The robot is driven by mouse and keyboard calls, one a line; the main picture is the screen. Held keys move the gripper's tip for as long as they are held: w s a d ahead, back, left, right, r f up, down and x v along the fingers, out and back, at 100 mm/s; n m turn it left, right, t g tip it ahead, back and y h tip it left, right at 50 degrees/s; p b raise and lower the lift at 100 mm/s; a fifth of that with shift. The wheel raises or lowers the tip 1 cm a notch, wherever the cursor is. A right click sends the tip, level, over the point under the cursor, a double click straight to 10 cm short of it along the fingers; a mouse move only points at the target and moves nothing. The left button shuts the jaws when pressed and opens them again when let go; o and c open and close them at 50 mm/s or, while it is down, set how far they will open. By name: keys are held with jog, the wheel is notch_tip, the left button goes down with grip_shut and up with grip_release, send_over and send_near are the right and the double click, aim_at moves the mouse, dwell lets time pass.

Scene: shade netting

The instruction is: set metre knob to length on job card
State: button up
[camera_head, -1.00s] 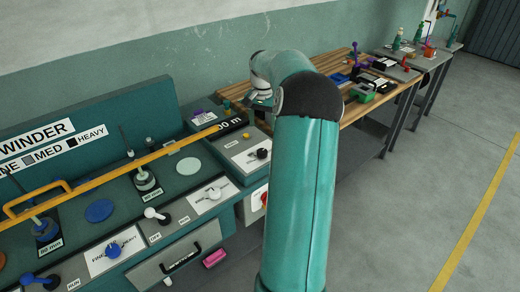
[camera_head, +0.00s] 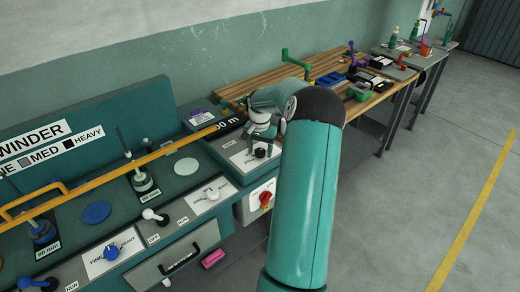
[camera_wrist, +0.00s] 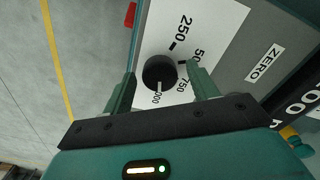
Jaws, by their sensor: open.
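The black round metre knob (camera_wrist: 159,72) sits on a white dial plate (camera_wrist: 205,25) with the numbers 250, 500, 750 and 1000 around it. My gripper (camera_wrist: 160,76) is open, one finger on each side of the knob in the wrist view; I see no clear contact. In the head view my gripper (camera_head: 262,134) is over the knob (camera_head: 260,153) on the grey panel. A black sign (camera_head: 226,126) ends in "00 m"; its first digit is hidden. I cannot make out a job card for certain.
A yellow bar (camera_head: 110,172) runs across the winder bench. A red switch (camera_head: 265,200) is on the panel front below the knob. A ZERO label (camera_wrist: 264,63) lies beside the dial. A slatted wooden table (camera_head: 330,65) with tools stands behind my arm.

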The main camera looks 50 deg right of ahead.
jog(key=c, duration=1)
jog(key=shift+r+n, duration=0.1)
jog(key=shift+n, duration=0.2)
jog(key=n, duration=0.9)
jog(key=shift+n, duration=0.3)
jog(key=n, duration=0.4)
jog(key=shift+n, duration=0.3)
jog(key=n, duration=0.5)
